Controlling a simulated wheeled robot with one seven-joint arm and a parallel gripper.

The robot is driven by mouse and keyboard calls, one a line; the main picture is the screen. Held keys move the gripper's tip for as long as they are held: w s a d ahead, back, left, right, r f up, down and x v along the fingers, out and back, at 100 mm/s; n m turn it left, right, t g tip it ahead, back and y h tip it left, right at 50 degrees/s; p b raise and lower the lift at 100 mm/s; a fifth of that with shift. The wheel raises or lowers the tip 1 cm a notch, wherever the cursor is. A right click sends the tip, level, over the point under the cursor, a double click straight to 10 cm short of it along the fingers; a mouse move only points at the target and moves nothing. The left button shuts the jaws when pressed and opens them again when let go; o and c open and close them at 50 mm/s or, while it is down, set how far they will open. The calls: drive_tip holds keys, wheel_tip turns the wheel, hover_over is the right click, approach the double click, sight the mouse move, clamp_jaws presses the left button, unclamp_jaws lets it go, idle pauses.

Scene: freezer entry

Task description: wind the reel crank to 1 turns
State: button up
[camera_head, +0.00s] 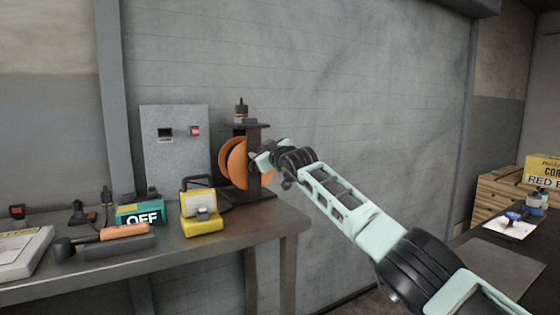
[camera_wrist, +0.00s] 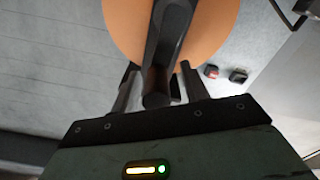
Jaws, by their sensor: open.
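The reel is an orange disc pair (camera_head: 235,163) on a dark upright stand (camera_head: 253,150), at the right end of the bench against the wall. In the wrist view the orange reel disc (camera_wrist: 212,38) fills the top, with a dark crank arm (camera_wrist: 172,35) in front of it. The crank's round handle end (camera_wrist: 156,92) lies between the two fingers of my gripper (camera_wrist: 157,85). The fingers stand apart on either side of it, and I see no clear grip. In the head view my gripper (camera_head: 262,160) is at the reel's right side, partly hiding the crank.
A grey panel (camera_head: 176,150) with a red switch is behind. An orange-handled tool (camera_head: 122,231) lies further left on the bench (camera_head: 215,247).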

drive_tip(key=shift+s+d+f+b, duration=0.2)
drive_tip(key=shift+s+f+b, duration=0.25)
drive_tip(key=shift+b, duration=0.75)
drive_tip(key=shift+s+d+b, duration=0.45)
drive_tip(key=shift+s+b, duration=0.05)
drive_tip(key=shift+b, duration=0.75)
drive_tip(key=b+v, duration=1.4)
drive_tip(key=b, duration=0.6)
drive_tip(key=shift+s+d+r, duration=0.25)
drive_tip(key=shift+d+r, duration=0.15)
